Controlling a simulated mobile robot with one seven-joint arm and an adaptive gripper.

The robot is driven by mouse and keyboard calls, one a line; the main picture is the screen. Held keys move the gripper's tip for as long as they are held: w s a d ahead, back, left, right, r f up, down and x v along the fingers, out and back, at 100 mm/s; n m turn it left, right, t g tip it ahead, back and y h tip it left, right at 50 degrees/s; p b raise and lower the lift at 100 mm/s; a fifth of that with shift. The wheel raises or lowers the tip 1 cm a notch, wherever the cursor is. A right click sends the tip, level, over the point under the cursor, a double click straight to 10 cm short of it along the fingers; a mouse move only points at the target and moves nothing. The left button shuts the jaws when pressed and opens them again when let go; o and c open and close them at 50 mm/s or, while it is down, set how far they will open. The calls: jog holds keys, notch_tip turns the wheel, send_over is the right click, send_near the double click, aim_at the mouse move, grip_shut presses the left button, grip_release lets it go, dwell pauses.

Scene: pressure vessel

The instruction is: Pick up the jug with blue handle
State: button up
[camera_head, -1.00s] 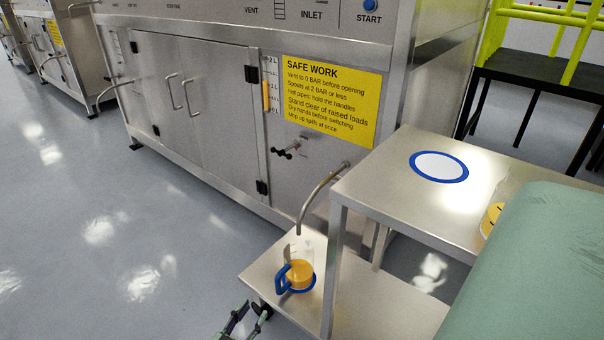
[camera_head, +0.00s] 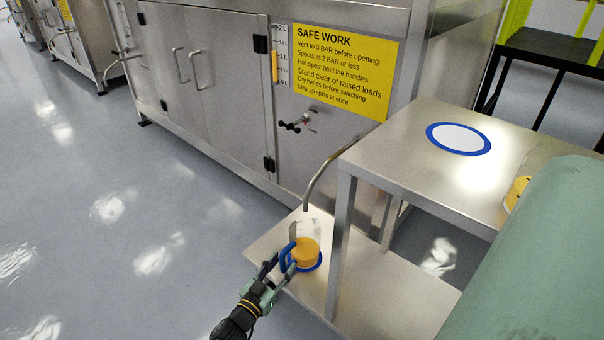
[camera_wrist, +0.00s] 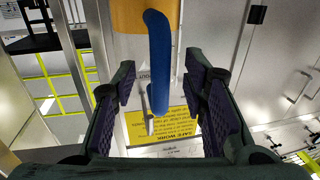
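The jug (camera_head: 306,252) is clear with yellow-orange contents and a blue handle (camera_head: 287,257). It stands upright on a blue ring on the low shelf (camera_head: 272,232), under a bent metal spout (camera_head: 318,183). My gripper (camera_head: 279,266) reaches in from the lower left to the handle. In the wrist view the blue handle (camera_wrist: 159,65) lies between the two open fingers of my gripper (camera_wrist: 160,95), with a visible gap on both sides. The jug's orange part (camera_wrist: 145,15) shows at the top of that view.
A steel table (camera_head: 400,140) with a blue-rimmed white disc (camera_head: 458,138) stands right of the jug, its leg (camera_head: 340,240) close by. Another yellow-filled clear vessel (camera_head: 517,190) sits on it. The steel cabinet (camera_head: 230,110) is behind. Floor at left is clear.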

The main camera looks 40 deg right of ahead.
jog(key=shift+w+d, duration=0.25)
jog(key=shift+d, duration=0.35)
jog(key=shift+c, duration=0.4)
grip_shut()
